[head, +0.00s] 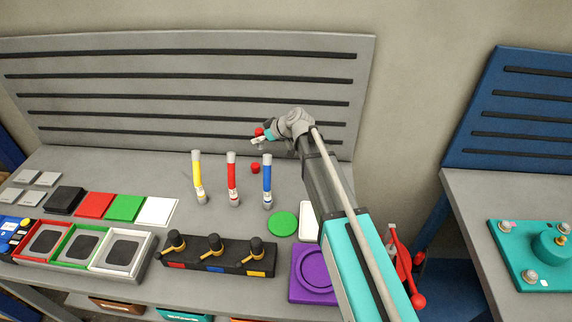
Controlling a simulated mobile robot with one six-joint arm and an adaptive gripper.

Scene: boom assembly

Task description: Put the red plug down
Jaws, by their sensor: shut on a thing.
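My gripper (257,139) is at the end of the arm, above the back of the grey bench and in front of the slatted panel. It is shut on a small red piece, which I take to be the red plug (259,131). The piece is clear of the bench top and partly hidden by the gripper. A second small red piece (255,167) stands on the bench below it, behind the upright tubes. Its exact shape is too small to tell.
Yellow (198,178), red (232,180) and blue (267,182) tubes stand upright nearby. A green disc (284,223), a purple block (301,284) and a black rack (188,262) with hammer-like pieces lie in front. Bench space left of the yellow tube is clear.

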